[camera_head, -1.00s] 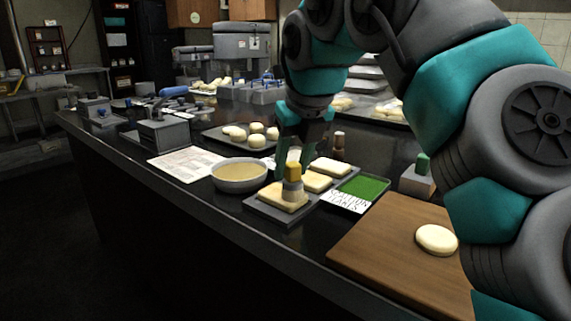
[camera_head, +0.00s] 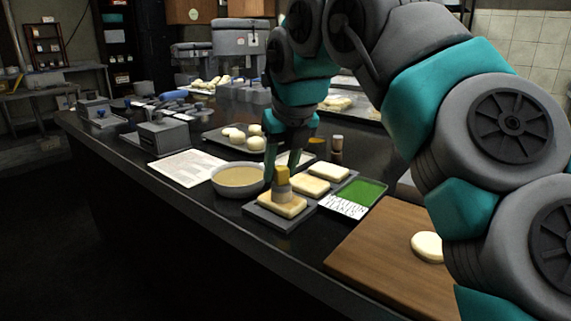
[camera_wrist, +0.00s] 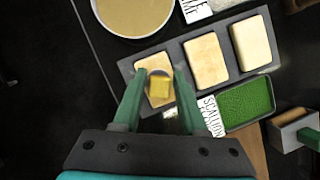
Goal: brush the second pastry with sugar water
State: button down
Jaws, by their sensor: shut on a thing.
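My gripper (camera_head: 281,171) is shut on a brush (camera_head: 283,184) with a yellow handle and a paler lower end. The brush is over the near pastry (camera_head: 294,208), and its lower end appears to touch the top. In the wrist view the brush (camera_wrist: 159,86) sits between the fingertips (camera_wrist: 156,84), covering part of that pastry (camera_wrist: 152,64). The middle pastry (camera_head: 310,185) and far pastry (camera_head: 330,172) lie in a row on the same grey tray (camera_head: 268,221). A bowl of pale yellow liquid (camera_head: 238,178) stands left of the tray.
A green scallion tray (camera_head: 364,191) with a label is right of the pastries. A wooden board (camera_head: 385,247) holds a round dough piece (camera_head: 427,247). Dough balls lie on a dark tray (camera_head: 213,135) behind the bowl. A paper sheet (camera_head: 187,167) lies left.

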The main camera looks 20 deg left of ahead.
jog(key=shift+w+a+f, duration=0.1)
jog(key=shift+w+a, duration=0.2)
jog(key=shift+a, duration=0.4)
jog(key=shift+w+a, duration=0.25)
jog(key=shift+a, duration=0.45)
jog(key=shift+s+d+b, duration=0.4)
jog(key=shift+d+b, duration=0.05)
jog(key=shift+d, duration=0.5)
jog(key=shift+s+d+b, duration=0.4)
jog(key=shift+d+b, duration=0.05)
jog(key=shift+d, duration=0.5)
jog(key=shift+s+d+b, duration=0.4)
jog(key=shift+d+b, duration=0.05)
jog(key=shift+d, duration=0.5)
